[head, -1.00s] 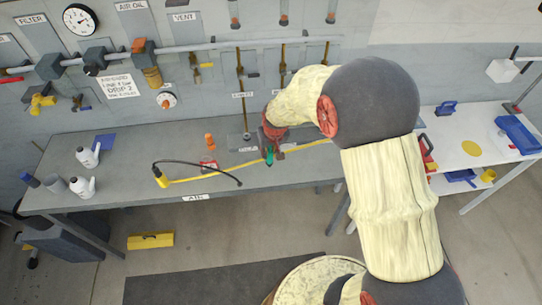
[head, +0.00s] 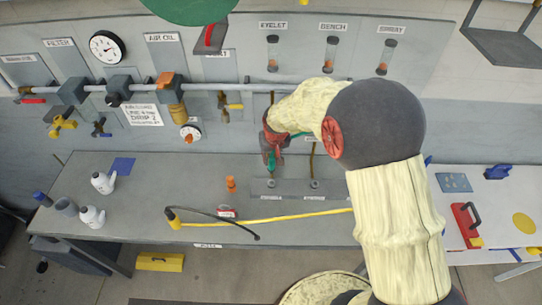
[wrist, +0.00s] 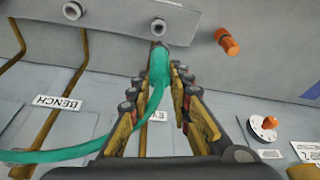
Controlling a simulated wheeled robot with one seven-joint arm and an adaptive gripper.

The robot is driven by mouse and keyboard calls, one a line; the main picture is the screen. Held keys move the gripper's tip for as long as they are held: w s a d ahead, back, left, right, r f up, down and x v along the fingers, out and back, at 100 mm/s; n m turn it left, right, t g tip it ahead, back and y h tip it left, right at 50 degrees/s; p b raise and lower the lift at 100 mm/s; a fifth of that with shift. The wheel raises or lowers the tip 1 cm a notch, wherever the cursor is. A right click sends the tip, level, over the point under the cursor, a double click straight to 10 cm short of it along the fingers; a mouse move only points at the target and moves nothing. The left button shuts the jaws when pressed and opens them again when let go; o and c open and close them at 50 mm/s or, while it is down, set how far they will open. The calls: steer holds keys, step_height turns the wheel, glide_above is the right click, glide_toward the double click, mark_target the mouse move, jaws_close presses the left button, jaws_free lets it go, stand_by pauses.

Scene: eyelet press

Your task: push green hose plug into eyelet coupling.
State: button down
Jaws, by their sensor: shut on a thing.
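My gripper (wrist: 160,88) is shut on the green hose plug (wrist: 159,66), which points at the grey block on the bench. The green hose trails from it to the left in the wrist view. The eyelet coupling (wrist: 158,27) is a round port on the block, straight beyond the plug's tip, with a small gap seeming to lie between them. In the head view my gripper (head: 271,153) is pointed down with the plug (head: 271,164) above the left port (head: 266,183). The exact gap and alignment cannot be told.
A second port (head: 315,184) sits on the same block (head: 290,190). An orange fitting (head: 231,184) stands left of it. A yellow hose (head: 265,220) with a black end lies along the bench front. Thin pipes run up the wall behind the gripper.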

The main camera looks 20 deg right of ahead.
mark_target(271, 167)
steer(key=shift+w+f, duration=0.1)
steer(key=shift+w, duration=0.05)
steer(key=shift+f+b, duration=0.2)
steer(key=shift+b, duration=0.1)
steer(key=shift+f+b, duration=1.85)
steer(key=shift+f, duration=0.85)
steer(key=shift+f+b, duration=0.4)
steer(key=shift+b, duration=0.45)
stand_by(1.4)
steer(key=shift+f+b, duration=0.95)
steer(key=shift+f, duration=0.4)
stand_by(0.3)
steer(key=c, duration=1.7)
jaws_free()
steer(key=shift+o, duration=0.7)
